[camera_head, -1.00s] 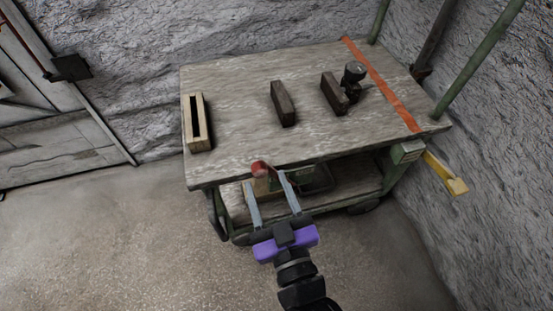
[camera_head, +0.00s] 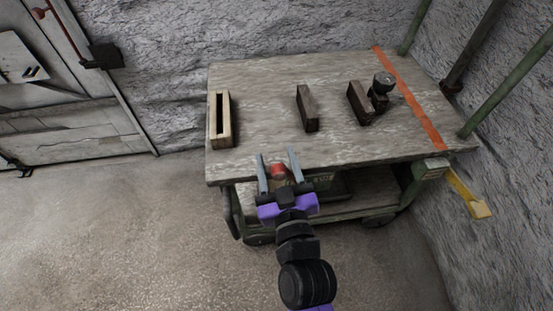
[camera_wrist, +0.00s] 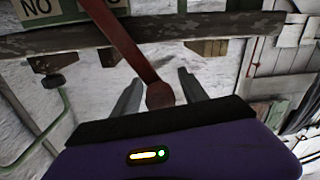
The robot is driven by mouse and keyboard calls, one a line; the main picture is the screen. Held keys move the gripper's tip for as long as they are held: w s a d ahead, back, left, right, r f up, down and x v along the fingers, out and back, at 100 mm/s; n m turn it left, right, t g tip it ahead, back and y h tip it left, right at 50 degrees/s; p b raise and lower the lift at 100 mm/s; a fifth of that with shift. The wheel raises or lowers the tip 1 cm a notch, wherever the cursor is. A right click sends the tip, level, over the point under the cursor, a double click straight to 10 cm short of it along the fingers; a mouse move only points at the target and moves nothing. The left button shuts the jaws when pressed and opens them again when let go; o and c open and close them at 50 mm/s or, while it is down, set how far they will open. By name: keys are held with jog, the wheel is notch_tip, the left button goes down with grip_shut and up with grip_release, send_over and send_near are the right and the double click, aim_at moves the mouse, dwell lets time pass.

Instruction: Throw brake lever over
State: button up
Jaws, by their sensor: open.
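The brake lever shows in the wrist view as a red-brown bar (camera_wrist: 122,38) that ends in a rounded knob (camera_wrist: 160,96). In the head view its red knob (camera_head: 278,171) shows just in front of the cart's near edge; my gripper hides much of the rest. My gripper (camera_head: 277,152), with purple body and grey fingers, is open. Its two fingers stand on either side of the knob, with gaps showing in the wrist view. I cannot tell whether a finger touches it.
The wooden cart top (camera_head: 265,80) holds a pale slotted block (camera_head: 221,120), a dark block (camera_head: 307,108), and another dark block (camera_head: 359,103) beside a dark round-topped part (camera_head: 383,84). A yellow handle (camera_head: 472,200) juts out at right. Floor (camera_head: 130,230) at left is clear.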

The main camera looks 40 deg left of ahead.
grip_shut()
jog(key=shift+s, duration=0.1)
dwell(1.3)
